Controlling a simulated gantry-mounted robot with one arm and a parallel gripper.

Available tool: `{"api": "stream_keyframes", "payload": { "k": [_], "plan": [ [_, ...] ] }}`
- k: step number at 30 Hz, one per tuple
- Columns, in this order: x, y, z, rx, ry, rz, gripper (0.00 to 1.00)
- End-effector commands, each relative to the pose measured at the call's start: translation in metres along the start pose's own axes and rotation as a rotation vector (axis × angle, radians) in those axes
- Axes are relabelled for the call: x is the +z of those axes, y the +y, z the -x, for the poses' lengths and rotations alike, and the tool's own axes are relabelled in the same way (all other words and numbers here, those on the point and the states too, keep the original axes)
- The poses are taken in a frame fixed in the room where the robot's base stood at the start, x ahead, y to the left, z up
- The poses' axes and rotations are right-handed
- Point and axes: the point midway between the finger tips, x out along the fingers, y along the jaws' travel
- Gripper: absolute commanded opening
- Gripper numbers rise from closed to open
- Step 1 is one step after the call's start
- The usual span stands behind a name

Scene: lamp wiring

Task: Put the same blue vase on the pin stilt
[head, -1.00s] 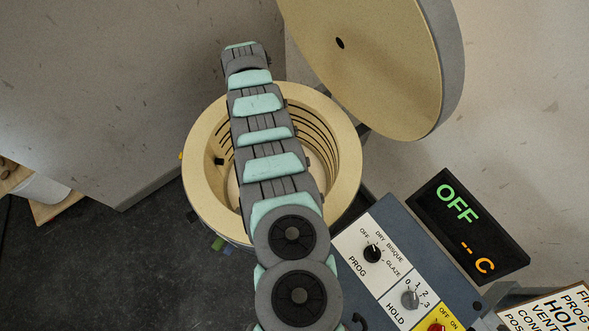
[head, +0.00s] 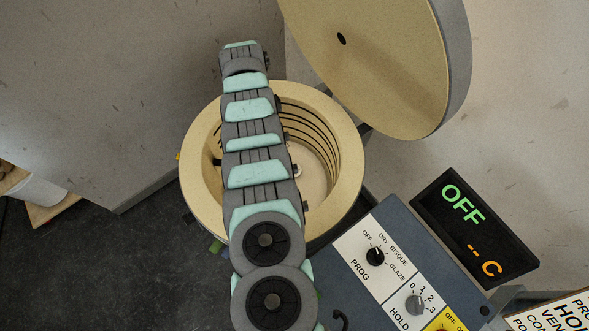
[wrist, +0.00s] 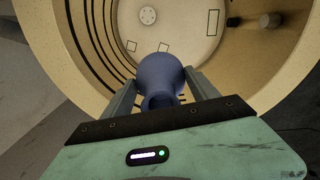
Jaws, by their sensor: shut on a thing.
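In the wrist view, the blue vase (wrist: 160,76) is between the two fingers of my gripper (wrist: 161,88), which is shut on it. The vase is over the round kiln's opening, with its narrow end toward my wrist. A small white disc with dark dots, which looks like the pin stilt (wrist: 148,15), lies on the kiln floor beyond the vase, up and a little left. In the head view my arm hides the gripper and vase.
The kiln rim (head: 347,148) surrounds the opening, and its lid (head: 375,60) stands open behind. Outlined rectangles mark the kiln floor (wrist: 186,28).

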Motion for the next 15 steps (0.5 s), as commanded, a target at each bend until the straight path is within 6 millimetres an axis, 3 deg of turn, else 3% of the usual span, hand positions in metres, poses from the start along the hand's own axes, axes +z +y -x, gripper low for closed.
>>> {"api": "stream_keyframes", "payload": {
  "k": [9, 15],
  "plan": [
    [-0.002, 0.001, 0.000, 0.001, 0.004, 0.008, 0.06],
    [0.001, 0.003, -0.011, 0.000, 0.004, 0.055, 0.06]
  ]
}}
